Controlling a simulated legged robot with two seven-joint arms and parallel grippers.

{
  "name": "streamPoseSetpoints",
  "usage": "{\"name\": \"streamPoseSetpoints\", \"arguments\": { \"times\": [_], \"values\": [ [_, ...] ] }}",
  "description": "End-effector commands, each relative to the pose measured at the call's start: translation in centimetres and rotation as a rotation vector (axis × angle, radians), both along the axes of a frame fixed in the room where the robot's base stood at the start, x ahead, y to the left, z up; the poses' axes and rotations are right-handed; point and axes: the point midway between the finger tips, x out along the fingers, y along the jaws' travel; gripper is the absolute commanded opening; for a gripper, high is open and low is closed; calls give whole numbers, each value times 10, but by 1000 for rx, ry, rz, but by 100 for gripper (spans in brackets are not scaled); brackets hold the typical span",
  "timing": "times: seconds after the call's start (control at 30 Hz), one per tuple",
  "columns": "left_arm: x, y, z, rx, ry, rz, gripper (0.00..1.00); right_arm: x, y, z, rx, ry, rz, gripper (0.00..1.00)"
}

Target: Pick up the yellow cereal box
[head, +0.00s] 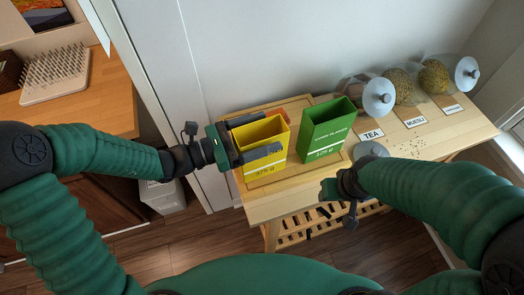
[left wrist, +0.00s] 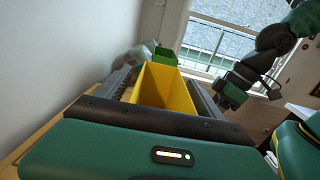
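The yellow cereal box (head: 265,155), open at the top and marked 375 g, stands upright on a wooden tray (head: 298,103) on the bench. My left gripper (head: 274,132) reaches in from the left with its fingers spread on either side of the box's upper part. In the left wrist view the yellow box (left wrist: 163,88) sits between the two fingers, and I cannot tell whether either one touches it. My right gripper (head: 335,192) is in front of the bench, away from the box; its fingers are not clear. It also shows in the left wrist view (left wrist: 228,97).
A green box (head: 326,130) stands close right of the yellow one. Clear jars (head: 372,95) with pale lids lie behind TEA and MUESLI labels. A loose lid (head: 371,149) is on the bench (head: 465,130). A wall is behind; a wooden counter (head: 105,90) is left.

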Motion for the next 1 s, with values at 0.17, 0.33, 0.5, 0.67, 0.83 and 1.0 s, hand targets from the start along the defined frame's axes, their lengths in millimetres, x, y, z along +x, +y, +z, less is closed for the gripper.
{"name": "streamPoseSetpoints", "arguments": {
  "times": [0.17, 0.33, 0.5, 0.67, 0.83, 1.0],
  "values": [
    [0, -1, 0, 1, 0, 0, 52, 0, 0, 0, 0, 0, 1, 49],
    [0, -1, 0, 2, 1, 0, 30, 0, 0, 0, 0, 0, 0, 49],
    [0, -1, -1, 3, 1, 0, 8, 0, 0, 0, 0, 0, 0, 49],
    [0, -1, -1, 2, 2, 0, 0, 0, 0, 0, 0, 0, 0, 49],
    [0, -1, -1, 1, 2, 0, 0, 0, 0, 0, 0, 0, 0, 49],
    [1, 0, 1, 2, 2, 0, 0, 0, 0, 2, 0, 0, 0, 49]
  ]
}}
